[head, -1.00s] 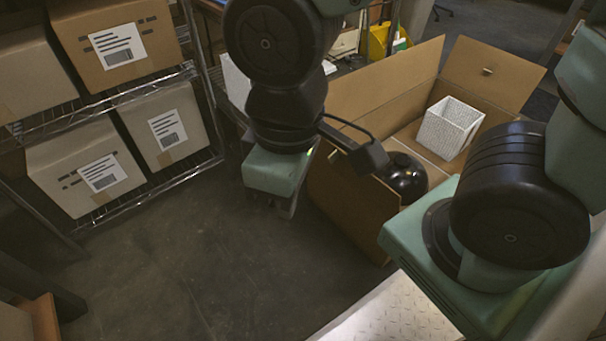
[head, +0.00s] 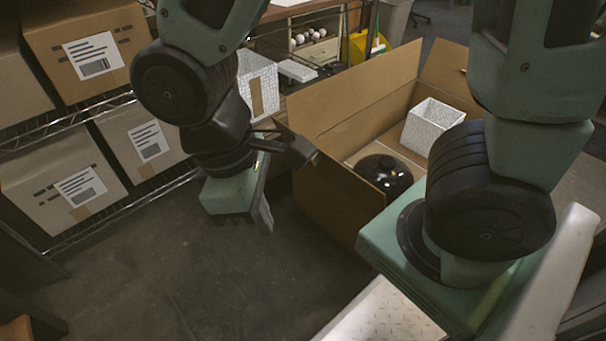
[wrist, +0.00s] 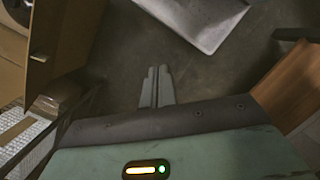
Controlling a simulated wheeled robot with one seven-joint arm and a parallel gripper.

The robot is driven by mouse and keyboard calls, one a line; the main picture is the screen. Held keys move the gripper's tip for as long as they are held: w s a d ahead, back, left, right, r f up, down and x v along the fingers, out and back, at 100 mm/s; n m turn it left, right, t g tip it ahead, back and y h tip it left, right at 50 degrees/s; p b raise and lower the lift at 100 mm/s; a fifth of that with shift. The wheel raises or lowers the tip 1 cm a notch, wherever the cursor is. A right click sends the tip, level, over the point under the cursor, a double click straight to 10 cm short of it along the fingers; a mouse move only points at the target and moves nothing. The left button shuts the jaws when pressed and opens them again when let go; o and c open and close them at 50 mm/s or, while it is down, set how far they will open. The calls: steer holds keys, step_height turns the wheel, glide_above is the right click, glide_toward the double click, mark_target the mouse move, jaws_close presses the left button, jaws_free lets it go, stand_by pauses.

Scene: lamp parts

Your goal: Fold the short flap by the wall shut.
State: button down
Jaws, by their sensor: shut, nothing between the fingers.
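The open carton (head: 330,205) stands on the floor right of centre in the head view. Its far short flap (head: 446,72), with a small hand hole, stands up and leans outward. A long side flap (head: 352,90) also stands up. Inside are a white brick-patterned shade (head: 431,124) and a glossy black round part (head: 384,174). My gripper (head: 264,212) hangs left of the carton, apart from it, pointing down. Its two fingers are together and empty in the wrist view (wrist: 157,88). Part of the carton (wrist: 68,40) shows at the wrist view's left. My arm hides the carton's right side.
A wire shelf (head: 85,115) with labelled boxes stands at the left. A second white patterned shade (head: 259,80) and a workbench (head: 318,45) are behind my arm. Bare floor (head: 170,265) lies below my gripper. A brown panel (wrist: 292,85) is at the wrist view's right.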

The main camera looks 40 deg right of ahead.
steer(key=w+d+f+n+t+h+b, duration=0.2)
steer(key=w+d+f+n+h+b, duration=0.25)
steer(key=w+f+h+b, duration=0.5)
steer(key=w+d+f+n+t+h+b, duration=0.1)
steer(key=w+d+f+n+h+b, duration=0.4)
steer(key=f+h, duration=0.75)
steer(key=w+d+r+b, duration=0.1)
steer(key=d+r+b, duration=0.1)
steer(key=d, duration=0.4)
steer(key=d+r+y+b, duration=0.1)
steer(key=d+b, duration=0.3)
steer(key=d, duration=0.2)
steer(key=shift+w+r, duration=0.4)
steer(key=shift+r+p, duration=0.2)
steer(key=shift+p, duration=0.15)
